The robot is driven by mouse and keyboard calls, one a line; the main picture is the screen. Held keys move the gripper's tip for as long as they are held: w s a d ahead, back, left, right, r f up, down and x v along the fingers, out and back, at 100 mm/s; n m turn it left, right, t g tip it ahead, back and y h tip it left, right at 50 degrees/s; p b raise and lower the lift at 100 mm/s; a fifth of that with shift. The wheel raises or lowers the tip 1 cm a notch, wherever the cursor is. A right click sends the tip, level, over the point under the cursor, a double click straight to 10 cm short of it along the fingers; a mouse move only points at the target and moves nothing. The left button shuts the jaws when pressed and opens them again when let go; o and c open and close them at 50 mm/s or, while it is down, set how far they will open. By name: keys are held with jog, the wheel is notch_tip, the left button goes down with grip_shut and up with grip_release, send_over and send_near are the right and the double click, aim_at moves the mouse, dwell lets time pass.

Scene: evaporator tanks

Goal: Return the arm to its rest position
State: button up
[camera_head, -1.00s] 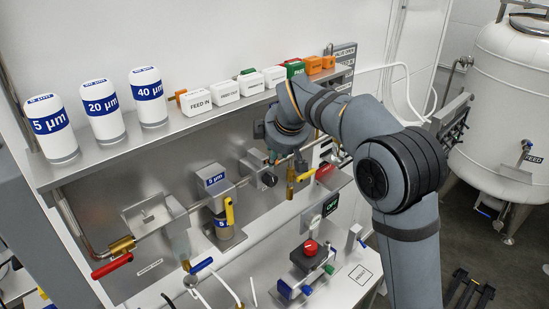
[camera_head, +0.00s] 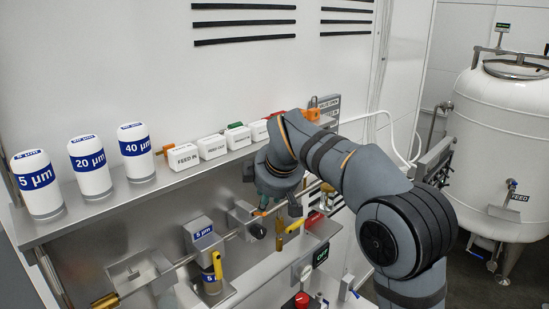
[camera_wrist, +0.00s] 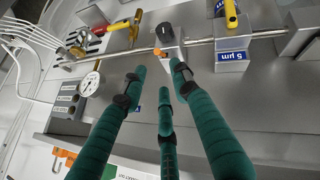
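My arm reaches in from the right in the head view, bent at its large round elbow joint. My gripper (camera_head: 262,207) hangs just below the shelf, in front of the pipe panel. In the wrist view my gripper (camera_wrist: 158,75) shows green fingers spread apart with nothing between them, so it is open and empty. Its fingertips point toward the pipe (camera_wrist: 270,34) and a small block with a black round knob (camera_wrist: 165,33). I cannot tell whether a fingertip touches the block.
The shelf (camera_head: 75,222) carries white filter cartridges (camera_head: 88,167) and labelled boxes (camera_head: 184,158). Below are a 5 µm filter housing (camera_head: 204,237) and a yellow-handled valve (camera_head: 217,265). A gauge (camera_wrist: 89,85) is left in the wrist view. A white tank (camera_head: 505,130) stands at right.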

jog(key=x, duration=1.1)
jog(key=shift+d, duration=0.1)
